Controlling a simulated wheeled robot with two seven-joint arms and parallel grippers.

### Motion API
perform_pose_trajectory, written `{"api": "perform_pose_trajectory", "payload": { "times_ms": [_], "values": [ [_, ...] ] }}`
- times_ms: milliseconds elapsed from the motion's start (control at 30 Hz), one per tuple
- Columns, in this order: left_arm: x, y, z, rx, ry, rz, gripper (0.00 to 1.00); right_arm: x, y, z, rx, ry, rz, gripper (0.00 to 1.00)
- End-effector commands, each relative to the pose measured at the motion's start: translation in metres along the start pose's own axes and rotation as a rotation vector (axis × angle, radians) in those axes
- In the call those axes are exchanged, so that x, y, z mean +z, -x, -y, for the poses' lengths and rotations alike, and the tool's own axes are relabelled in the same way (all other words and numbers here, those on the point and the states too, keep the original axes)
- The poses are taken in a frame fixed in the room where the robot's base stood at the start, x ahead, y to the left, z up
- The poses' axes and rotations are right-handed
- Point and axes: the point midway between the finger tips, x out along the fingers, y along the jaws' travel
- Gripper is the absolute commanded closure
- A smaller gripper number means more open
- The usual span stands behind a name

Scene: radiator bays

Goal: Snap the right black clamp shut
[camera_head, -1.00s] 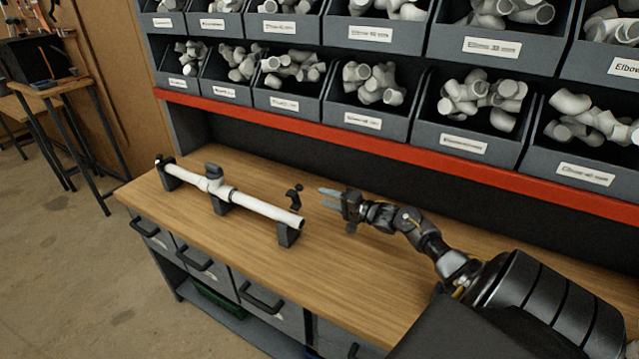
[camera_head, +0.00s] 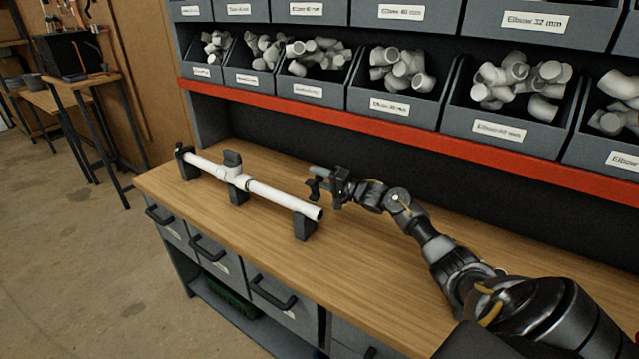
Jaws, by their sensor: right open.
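A white pipe (camera_head: 275,197) with a wider fitting lies across black supports on the wooden bench. The right black clamp has its base (camera_head: 305,226) under the pipe's right end, and its dark upper part (camera_head: 312,188) stands up behind the pipe, swung open. My right gripper (camera_head: 318,172) is open, close beside this upper part on its far side; I cannot tell whether they touch. A middle black clamp (camera_head: 232,162) rises above the pipe, and a left black clamp (camera_head: 184,162) stands at the far left end. My left gripper is out of view.
Grey bins of white elbow fittings (camera_head: 403,80) stand on a shelf with a red edge (camera_head: 395,129) behind the bench. The bench top (camera_head: 350,270) is clear in front of my right arm. Drawers with black handles (camera_head: 272,293) are below.

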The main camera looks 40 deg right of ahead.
Motion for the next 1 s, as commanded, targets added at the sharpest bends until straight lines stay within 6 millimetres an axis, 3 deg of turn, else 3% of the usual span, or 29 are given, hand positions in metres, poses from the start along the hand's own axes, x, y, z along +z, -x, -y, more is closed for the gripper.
{"api": "perform_pose_trajectory", "payload": {
  "times_ms": [200,533,1000],
  "values": [
    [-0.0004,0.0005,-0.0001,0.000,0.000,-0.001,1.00,0.0001,0.0000,0.0001,0.001,-0.001,0.000,0.58],
    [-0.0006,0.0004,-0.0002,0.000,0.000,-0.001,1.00,0.0001,0.0001,-0.0001,0.001,-0.001,0.000,1.00],
    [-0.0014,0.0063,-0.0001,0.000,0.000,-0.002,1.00,0.0041,0.0002,0.0040,0.002,0.060,0.001,1.00]
  ]
}}
